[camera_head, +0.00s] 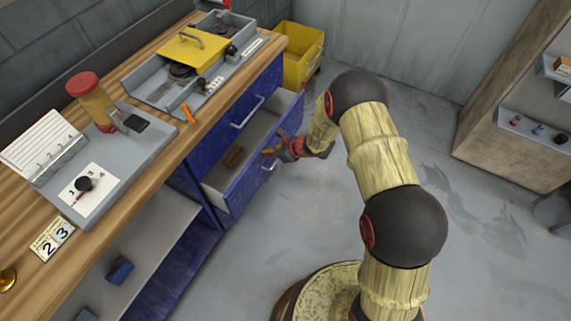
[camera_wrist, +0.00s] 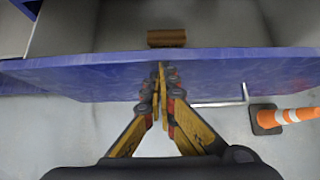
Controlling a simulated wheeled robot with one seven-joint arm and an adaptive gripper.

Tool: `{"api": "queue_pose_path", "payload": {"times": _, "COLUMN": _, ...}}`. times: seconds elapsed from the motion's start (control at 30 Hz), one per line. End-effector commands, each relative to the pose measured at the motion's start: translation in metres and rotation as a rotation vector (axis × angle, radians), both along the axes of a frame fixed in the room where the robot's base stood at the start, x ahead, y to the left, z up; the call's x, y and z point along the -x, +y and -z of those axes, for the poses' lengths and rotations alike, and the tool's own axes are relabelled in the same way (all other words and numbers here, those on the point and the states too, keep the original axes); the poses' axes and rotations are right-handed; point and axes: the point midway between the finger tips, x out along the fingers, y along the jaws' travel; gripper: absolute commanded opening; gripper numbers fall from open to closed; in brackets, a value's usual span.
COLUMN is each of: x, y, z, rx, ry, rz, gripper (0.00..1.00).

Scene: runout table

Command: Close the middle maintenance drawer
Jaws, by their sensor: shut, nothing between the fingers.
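The middle drawer (camera_head: 243,184) of the blue cabinet stands pulled out, with a grey inside and a blue front. A small brown block (camera_head: 234,156) lies in it; the block also shows in the wrist view (camera_wrist: 166,38). In the wrist view the drawer's blue front panel (camera_wrist: 80,75) runs across the picture. My gripper (camera_head: 270,152) is at the top edge of that panel. In the wrist view its fingertips (camera_wrist: 160,68) are together, empty, over the panel; I cannot tell whether they touch it. The drawer's handle (camera_wrist: 222,103) is right of the fingers.
The wooden worktop (camera_head: 150,195) carries a grey tray, a red-lidded jar (camera_head: 90,100) and a yellow-lidded toolbox (camera_head: 190,50). A yellow bin (camera_head: 300,55) stands beyond the cabinet. An orange cone (camera_wrist: 275,115) stands on the floor. Open floor lies to the right.

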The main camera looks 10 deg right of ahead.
Motion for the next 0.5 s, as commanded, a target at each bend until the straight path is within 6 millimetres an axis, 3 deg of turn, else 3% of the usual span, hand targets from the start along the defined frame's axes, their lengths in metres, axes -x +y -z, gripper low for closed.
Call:
{"api": "queue_pose_path", "payload": {"times": 0.2, "x": -0.033, "y": 0.047, "z": 0.001, "rx": 0.0, "ry": -0.003, "rz": -0.005, "gripper": 0.0}}
{"api": "queue_pose_path", "payload": {"times": 0.5, "x": -0.062, "y": 0.086, "z": 0.0, "rx": 0.0, "ry": -0.002, "rz": -0.001, "gripper": 0.0}}
